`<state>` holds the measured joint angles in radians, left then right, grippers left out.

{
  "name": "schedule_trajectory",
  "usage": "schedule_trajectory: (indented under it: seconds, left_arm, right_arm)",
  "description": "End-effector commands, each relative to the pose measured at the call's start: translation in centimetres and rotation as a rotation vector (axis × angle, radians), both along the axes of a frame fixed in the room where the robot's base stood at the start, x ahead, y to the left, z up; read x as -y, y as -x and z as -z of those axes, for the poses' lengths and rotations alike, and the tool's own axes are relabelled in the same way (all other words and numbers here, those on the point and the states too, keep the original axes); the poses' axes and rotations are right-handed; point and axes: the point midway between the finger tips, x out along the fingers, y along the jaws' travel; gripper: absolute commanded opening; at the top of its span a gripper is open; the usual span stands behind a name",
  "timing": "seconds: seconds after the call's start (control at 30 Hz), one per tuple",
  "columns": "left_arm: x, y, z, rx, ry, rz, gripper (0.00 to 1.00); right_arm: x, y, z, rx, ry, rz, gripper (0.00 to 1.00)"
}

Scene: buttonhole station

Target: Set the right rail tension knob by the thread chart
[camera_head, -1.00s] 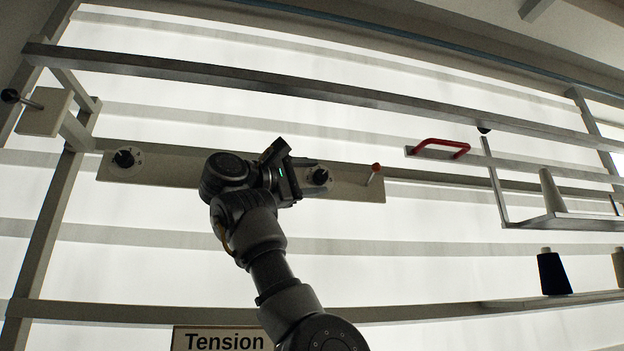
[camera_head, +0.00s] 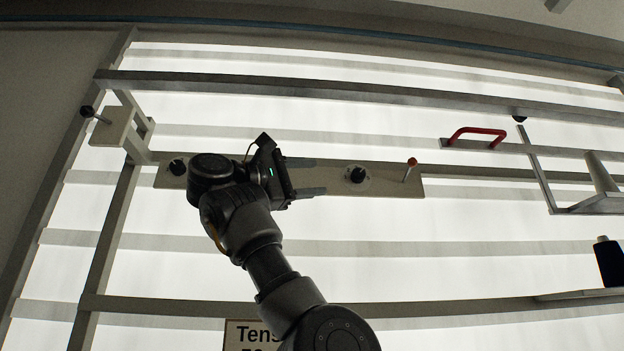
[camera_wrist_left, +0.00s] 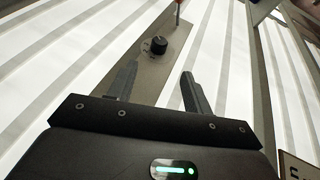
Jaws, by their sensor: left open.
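A pale rail plate (camera_head: 390,186) carries two black knobs. The right knob (camera_head: 357,174) has a white dial around its base; its setting is too small to read. It also shows in the left wrist view (camera_wrist_left: 158,45), beyond the fingertips. The left knob (camera_head: 178,167) is beside my wrist. My left gripper (camera_head: 318,177) is open and empty, its fingers pointing right toward the right knob, with a gap between. In the left wrist view my gripper (camera_wrist_left: 160,72) has its fingers spread. A sign (camera_head: 254,335) reading "Tens" is cut off at the bottom edge. My right gripper is not in view.
A red-tipped pin (camera_head: 410,168) stands on the plate right of the right knob. A red handle (camera_head: 475,133) is on a bar farther right. A grey cone (camera_head: 600,172) and a dark spool (camera_head: 610,262) stand on shelves at right. A black-ended lever (camera_head: 88,112) is at left.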

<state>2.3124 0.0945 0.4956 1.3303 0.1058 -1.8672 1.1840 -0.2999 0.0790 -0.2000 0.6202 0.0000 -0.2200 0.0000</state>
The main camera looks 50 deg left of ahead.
Motion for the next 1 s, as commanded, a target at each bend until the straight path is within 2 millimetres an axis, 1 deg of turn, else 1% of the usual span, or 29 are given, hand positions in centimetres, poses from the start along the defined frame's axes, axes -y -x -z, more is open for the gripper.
schedule_trajectory:
  seconds: [0.07,0.1,0.13,0.2,0.27,0.37,0.43,0.53,0.6,0.67,0.73,0.87,1.0]
  left_arm:
    - [-0.3,-0.9,-0.2,-0.018,0.003,-0.005,0.5]
    - [-0.8,-1.8,-0.4,-0.039,-0.003,-0.029,0.5]
    - [-1.2,-2.1,-0.6,-0.051,-0.013,-0.063,0.5]
    - [-1.9,-2.2,-1.0,-0.068,-0.04,-0.163,0.5]
    - [-2.0,-2.1,-1.4,-0.081,-0.053,-0.252,0.5]
    - [-0.9,-1.7,-1.8,-0.086,-0.055,-0.376,0.5]
    - [0.7,-1.5,-1.8,-0.075,-0.046,-0.436,0.5]
    - [3.4,-1.3,-1.2,-0.05,-0.023,-0.478,0.5]
    - [5.2,-0.7,-0.6,-0.021,0.012,-0.477,0.5]
    - [6.2,-0.2,-0.4,-0.001,0.065,-0.45,0.5]
    - [6.1,-0.2,-0.3,-0.006,0.118,-0.429,0.5]
    - [6.1,-0.3,-0.3,-0.007,0.135,-0.425,0.5]
    - [5.8,-1.2,-0.9,-0.01,0.134,-0.425,0.5]
  right_arm:
    - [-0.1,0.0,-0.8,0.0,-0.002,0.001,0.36]
    - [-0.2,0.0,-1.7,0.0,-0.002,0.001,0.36]
    - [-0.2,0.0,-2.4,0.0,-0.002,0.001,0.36]
    - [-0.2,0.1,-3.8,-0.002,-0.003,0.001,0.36]
    - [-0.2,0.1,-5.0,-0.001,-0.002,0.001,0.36]
    - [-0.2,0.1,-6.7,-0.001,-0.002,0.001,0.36]
    - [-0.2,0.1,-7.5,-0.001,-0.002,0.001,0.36]
    - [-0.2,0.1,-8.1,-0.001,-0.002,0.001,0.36]
    - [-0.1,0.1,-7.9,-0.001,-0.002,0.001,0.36]
    - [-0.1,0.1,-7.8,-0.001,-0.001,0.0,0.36]
    - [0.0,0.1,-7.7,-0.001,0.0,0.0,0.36]
    - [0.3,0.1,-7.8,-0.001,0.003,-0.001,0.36]
    - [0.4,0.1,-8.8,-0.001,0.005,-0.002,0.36]
